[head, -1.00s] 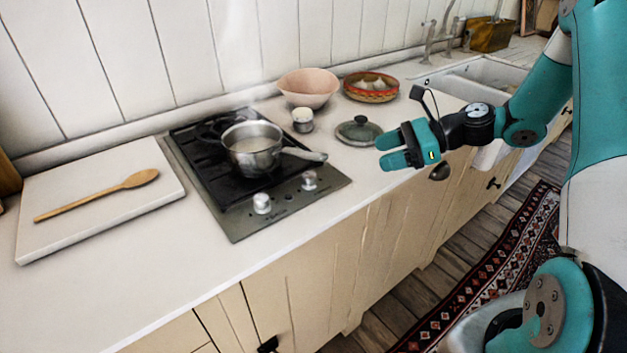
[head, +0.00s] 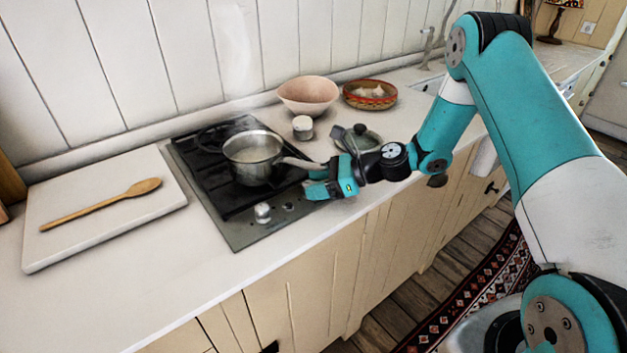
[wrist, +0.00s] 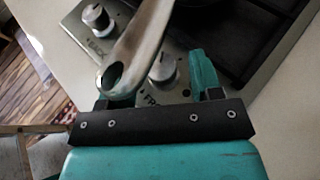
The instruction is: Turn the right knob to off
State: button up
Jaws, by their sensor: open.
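The right knob (wrist: 163,72) is silver, with a partly covered label starting "FR" beside it in the wrist view. My gripper (wrist: 158,80) is open, with one finger on each side of this knob in that view; whether they touch it I cannot tell. In the head view my gripper (head: 312,185) is over the hob's front right corner and hides the right knob. The left knob (head: 262,212) stands clear, and it also shows in the wrist view (wrist: 95,16). The right knob's setting is unclear.
A steaming saucepan (head: 252,158) sits on the black hob (head: 236,233). Its handle (wrist: 140,45) reaches close to my gripper and crosses in front of the right knob in the wrist view.

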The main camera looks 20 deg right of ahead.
jog(key=shift+w+a+f, duration=0.15)
jog(key=shift+a, duration=0.25)
jog(key=shift+c, duration=0.4)
jog(key=c, duration=0.8)
jog(key=shift+c, duration=0.2)
jog(key=shift+m+t+h+p, duration=0.9)
jog(key=shift+m+t, duration=0.3)
jog(key=shift+m, duration=0.1)
jog(key=shift+s+a+m+t+h+p, duration=0.15)
jog(key=shift+m+t+h+p, duration=0.1)
jog(key=shift+m+t+h, duration=0.45)
jog(key=shift+s+m+t+h+p, duration=0.1)
jog(key=shift+m+t+h+p, duration=0.1)
jog(key=shift+m+t+h, duration=0.5)
jog(key=shift+m, duration=0.3)
